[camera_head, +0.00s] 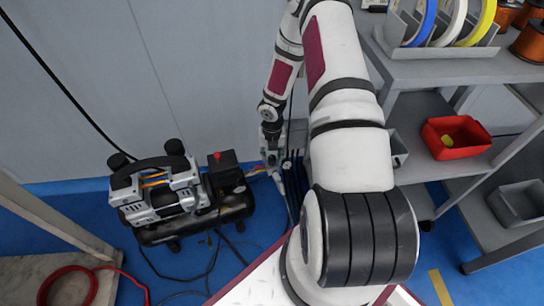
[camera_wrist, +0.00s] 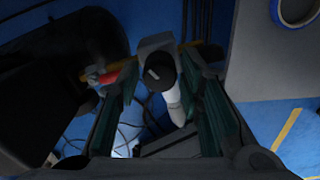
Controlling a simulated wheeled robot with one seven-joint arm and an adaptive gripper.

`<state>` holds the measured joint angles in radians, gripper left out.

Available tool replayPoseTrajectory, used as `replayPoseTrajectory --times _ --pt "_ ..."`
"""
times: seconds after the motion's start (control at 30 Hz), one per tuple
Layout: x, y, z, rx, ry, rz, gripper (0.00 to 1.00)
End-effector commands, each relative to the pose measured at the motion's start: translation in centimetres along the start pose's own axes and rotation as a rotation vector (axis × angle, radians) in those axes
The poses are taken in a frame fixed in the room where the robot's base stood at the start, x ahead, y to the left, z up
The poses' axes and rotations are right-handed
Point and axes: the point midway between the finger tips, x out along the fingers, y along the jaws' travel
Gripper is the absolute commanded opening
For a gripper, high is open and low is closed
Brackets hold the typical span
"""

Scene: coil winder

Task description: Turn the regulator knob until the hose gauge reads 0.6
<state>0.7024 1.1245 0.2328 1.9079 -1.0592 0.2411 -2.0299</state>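A dark round knob (camera_wrist: 160,72) with a pale mark on its face shows in the wrist view, below a grey block (camera_wrist: 155,42). My gripper (camera_wrist: 160,70) is open, with one green-padded finger on each side of the knob. Gaps seem to show between pads and knob; I cannot tell whether either touches. A whitish cylinder (camera_wrist: 174,108) is below the knob. In the head view my gripper (camera_head: 272,155) is low by the wall, right of the compressor, and the knob cannot be made out. A small pale dial (camera_head: 287,165) shows beside the gripper; its reading is too small to read.
A black and silver compressor (camera_head: 165,200) stands on the blue floor at left, with loose hoses around it. A grey shelf cart (camera_head: 440,68) with spools and a red bin (camera_head: 455,137) stands at right. A red and yellow fitting (camera_wrist: 110,74) is left of the knob.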

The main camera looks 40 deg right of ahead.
Motion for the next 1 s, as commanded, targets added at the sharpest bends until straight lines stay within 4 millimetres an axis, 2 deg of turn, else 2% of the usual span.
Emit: replayPoseTrajectory --times 0.03,0.1,0.57,1.0 --pt "-0.01 0.01 0.01 0.000 0.000 0.000 0.16" --pt "-0.01 0.00 0.01 0.000 0.000 0.000 0.00" --pt "-0.05 -0.02 -0.02 0.072 0.001 -0.001 0.00" --pt "-0.10 -0.02 0.01 0.430 -0.001 -0.001 0.00"
